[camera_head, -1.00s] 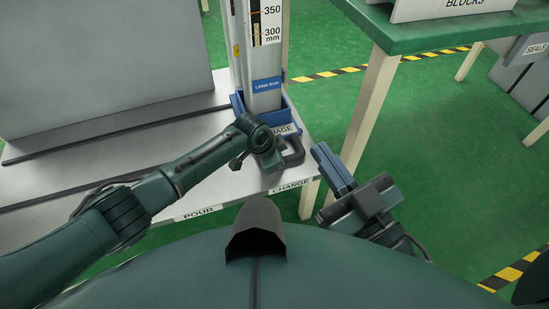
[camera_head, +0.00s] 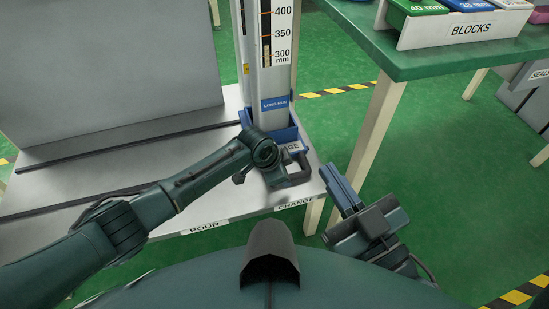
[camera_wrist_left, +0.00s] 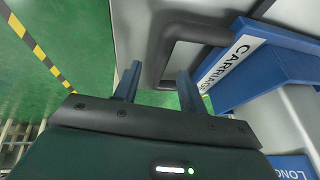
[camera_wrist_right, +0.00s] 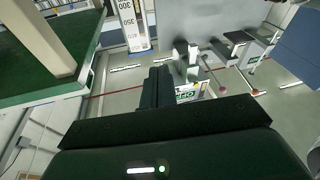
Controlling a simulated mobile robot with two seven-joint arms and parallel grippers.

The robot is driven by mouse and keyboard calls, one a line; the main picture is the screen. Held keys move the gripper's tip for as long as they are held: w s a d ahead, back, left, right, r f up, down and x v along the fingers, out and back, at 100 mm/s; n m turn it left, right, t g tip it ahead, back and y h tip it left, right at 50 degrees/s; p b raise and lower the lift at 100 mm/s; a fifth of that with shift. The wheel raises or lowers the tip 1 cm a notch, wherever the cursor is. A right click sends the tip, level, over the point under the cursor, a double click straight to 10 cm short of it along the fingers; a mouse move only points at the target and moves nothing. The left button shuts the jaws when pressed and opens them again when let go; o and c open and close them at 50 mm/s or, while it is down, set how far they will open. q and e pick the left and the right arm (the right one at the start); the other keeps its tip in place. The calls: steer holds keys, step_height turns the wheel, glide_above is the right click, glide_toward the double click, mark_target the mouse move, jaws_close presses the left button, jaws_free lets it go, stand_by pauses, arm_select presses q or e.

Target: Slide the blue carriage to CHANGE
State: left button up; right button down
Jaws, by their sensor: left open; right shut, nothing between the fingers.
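The blue carriage (camera_head: 293,135) stands at the right end of the white bench, carrying a tall column (camera_head: 272,60). The CHANGE label (camera_head: 295,204) is on the bench's front edge, nearly in front of it. The carriage's dark loop handle (camera_head: 302,176) points toward me. My left gripper (camera_head: 278,176) is at the handle, its fingers partly hidden by the wrist. In the left wrist view its open fingers (camera_wrist_left: 158,88) have the dark handle (camera_wrist_left: 160,65) showing between them; I cannot tell if they touch. My right gripper (camera_head: 340,185) is shut and empty, right of the bench end.
The POUR label (camera_head: 203,227) is further left on the bench edge. A large grey panel (camera_head: 105,70) and dark rails (camera_head: 130,133) lie left of the column. A green table (camera_head: 430,62) with a BLOCKS tray (camera_head: 465,30) stands at right. Green floor lies between.

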arm_select(q)
steer(key=p+v, duration=0.4)
steer(key=v, duration=0.6)
arm_select(e)
steer(key=shift+s+d+f+g+h, duration=0.1)
steer(key=shift+d+f+g+h, duration=0.25)
steer(key=shift+d+g+h, duration=0.45)
steer(key=shift+a, duration=0.1)
